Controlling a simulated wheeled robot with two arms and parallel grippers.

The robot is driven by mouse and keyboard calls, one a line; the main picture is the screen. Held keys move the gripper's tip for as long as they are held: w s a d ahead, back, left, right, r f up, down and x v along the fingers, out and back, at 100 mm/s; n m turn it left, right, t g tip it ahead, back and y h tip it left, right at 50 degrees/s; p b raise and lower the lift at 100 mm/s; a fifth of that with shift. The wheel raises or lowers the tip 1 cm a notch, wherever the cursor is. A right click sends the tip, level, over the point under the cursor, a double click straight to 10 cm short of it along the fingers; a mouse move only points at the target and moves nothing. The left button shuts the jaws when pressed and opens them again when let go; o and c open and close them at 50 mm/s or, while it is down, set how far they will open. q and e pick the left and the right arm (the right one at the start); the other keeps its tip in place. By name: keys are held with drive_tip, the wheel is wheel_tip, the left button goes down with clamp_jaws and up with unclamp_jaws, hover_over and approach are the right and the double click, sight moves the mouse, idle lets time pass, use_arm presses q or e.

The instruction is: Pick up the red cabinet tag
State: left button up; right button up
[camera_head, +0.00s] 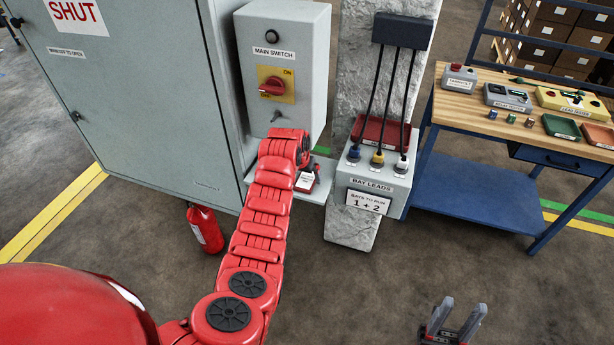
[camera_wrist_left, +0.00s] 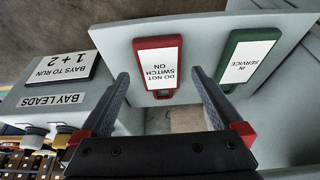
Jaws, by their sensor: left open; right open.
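The red cabinet tag (camera_wrist_left: 176,84) has a white label reading "DO NOT SWITCH ON" and lies on a grey shelf (camera_wrist_left: 213,88). In the head view a small part of the red-and-white tag (camera_head: 306,182) shows beside my red left arm. My left gripper (camera_wrist_left: 159,74) is open, with one finger on each side of the tag's tab end in the wrist view. I cannot tell its height above the shelf. The head view mostly hides this gripper behind the arm. My right gripper (camera_head: 456,312) is open and empty over the floor at the lower right.
A green "IN SERVICE" tag (camera_wrist_left: 231,77) lies beside the red tag. The main switch box (camera_head: 296,30) is above the shelf, beside a grey cabinet (camera_head: 140,110). The bay leads box (camera_head: 398,196) stands to the right, then a workbench (camera_head: 450,107). A fire extinguisher (camera_head: 206,228) stands below.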

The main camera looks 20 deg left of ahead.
use_arm(q)
drive_tip(key=shift+x, duration=1.15)
drive_tip(key=c, duration=1.3)
wheel_tip(320, 180, up, 4)
drive_tip(key=shift+f+p, duration=0.1)
drive_tip(key=shift+p, duration=0.75)
drive_tip(key=s+a+r, duration=0.1)
drive_tip(key=s+a, duration=0.7)
drive_tip(key=a, duration=0.5)
drive_tip(key=shift+s+a+p, duration=0.2)
drive_tip(key=shift+s+p, duration=0.2)
drive_tip(key=shift+p, duration=0.05)
